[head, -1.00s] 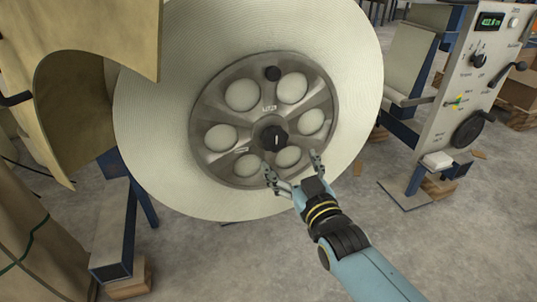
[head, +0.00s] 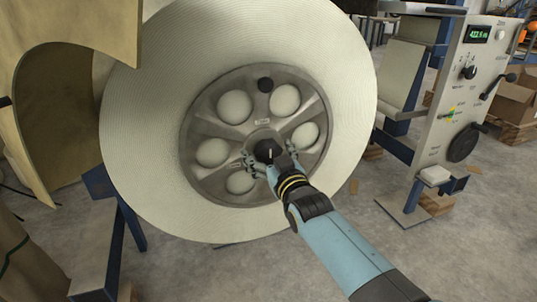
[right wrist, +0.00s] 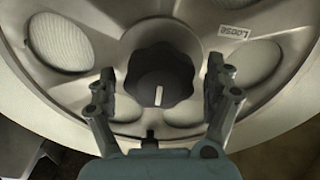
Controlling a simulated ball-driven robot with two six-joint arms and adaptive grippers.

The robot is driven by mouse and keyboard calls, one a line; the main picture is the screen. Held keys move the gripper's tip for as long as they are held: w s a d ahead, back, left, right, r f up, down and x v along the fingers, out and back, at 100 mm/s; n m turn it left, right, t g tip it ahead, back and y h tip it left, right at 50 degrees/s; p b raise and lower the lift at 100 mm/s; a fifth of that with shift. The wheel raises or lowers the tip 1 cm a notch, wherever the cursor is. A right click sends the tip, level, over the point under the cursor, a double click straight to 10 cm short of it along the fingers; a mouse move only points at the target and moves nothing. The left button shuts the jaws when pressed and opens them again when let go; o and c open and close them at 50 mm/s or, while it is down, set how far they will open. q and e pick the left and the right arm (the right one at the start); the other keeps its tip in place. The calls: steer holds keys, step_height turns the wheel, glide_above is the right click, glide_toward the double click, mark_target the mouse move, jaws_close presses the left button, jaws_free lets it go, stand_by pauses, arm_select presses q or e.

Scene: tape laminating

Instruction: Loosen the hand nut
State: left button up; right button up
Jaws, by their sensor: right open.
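The black lobed hand nut (head: 267,150) sits at the centre of the grey metal hub plate (head: 208,177) on a large roll of pale tape (head: 150,120). In the right wrist view the nut (right wrist: 160,77) shows a white line pointing down. My right gripper (head: 268,162) is at the nut. In the wrist view its open fingers (right wrist: 160,90) stand on both sides of the nut, with a gap on each side. A "Loose" label (right wrist: 234,32) is on the plate at the upper right of the nut. My left gripper is not in view.
A control panel (head: 465,95) with dials and a green display stands at the right. Brown curved sheet material (head: 60,50) hangs at the left. Grey floor (head: 410,260) is clear at the lower right.

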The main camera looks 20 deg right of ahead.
steer(key=c, duration=1.2)
steer(key=shift+o, duration=0.2)
